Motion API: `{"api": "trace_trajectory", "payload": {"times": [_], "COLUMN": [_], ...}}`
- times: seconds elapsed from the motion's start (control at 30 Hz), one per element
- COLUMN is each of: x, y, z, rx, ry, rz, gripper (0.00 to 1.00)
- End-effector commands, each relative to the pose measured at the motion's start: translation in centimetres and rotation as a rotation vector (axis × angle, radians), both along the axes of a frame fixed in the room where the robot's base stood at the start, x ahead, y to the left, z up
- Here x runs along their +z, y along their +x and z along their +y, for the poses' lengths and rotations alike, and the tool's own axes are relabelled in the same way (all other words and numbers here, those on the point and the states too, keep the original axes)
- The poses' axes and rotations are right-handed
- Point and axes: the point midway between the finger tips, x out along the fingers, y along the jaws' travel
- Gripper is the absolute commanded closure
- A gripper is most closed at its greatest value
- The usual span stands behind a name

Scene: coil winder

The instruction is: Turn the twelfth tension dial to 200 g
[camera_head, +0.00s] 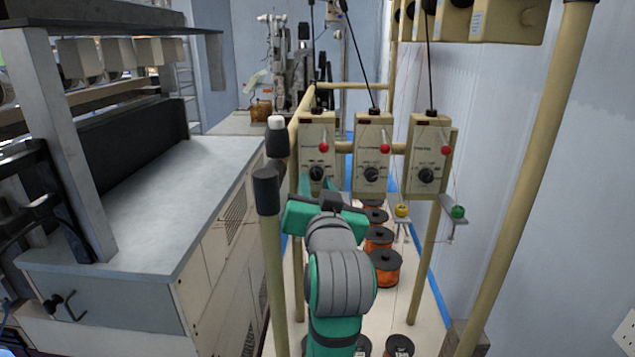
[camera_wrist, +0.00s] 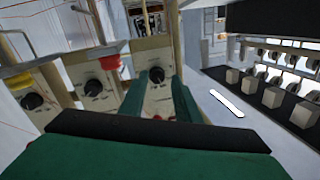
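Three cream tension boxes with black dials hang in a row in the head view. The left box has its dial (camera_head: 317,173), the middle box its dial (camera_head: 371,174) and the right box its dial (camera_head: 426,176). My gripper (camera_head: 318,183) is in front of the left box, at its dial. In the wrist view the same dial (camera_wrist: 156,75) shows between the two teal fingertips of my gripper (camera_wrist: 160,79). The fingers are apart, with a gap visible on the dial's sides. I cannot read the scale marks or which dial is the twelfth.
A cream post (camera_head: 270,250) with a black cap stands left of my arm. A grey-topped machine (camera_head: 190,190) fills the left. Copper spools (camera_head: 386,268) stand below the boxes. Yellow (camera_head: 402,210) and green (camera_head: 458,212) balls sit on the brackets at right.

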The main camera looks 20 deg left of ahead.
Motion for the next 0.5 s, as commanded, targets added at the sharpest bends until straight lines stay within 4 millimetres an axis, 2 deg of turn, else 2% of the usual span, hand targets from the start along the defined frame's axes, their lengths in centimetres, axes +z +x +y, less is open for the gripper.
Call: {"api": "trace_trajectory", "payload": {"times": [0.2, 0.5], "x": [0.0, 0.0], "y": [1.7, 1.8], "z": [0.2, 0.2], "rx": [-0.008, -0.009], "ry": [0.000, 0.000], "rz": [0.000, 0.001], "gripper": [0.70, 0.70]}}
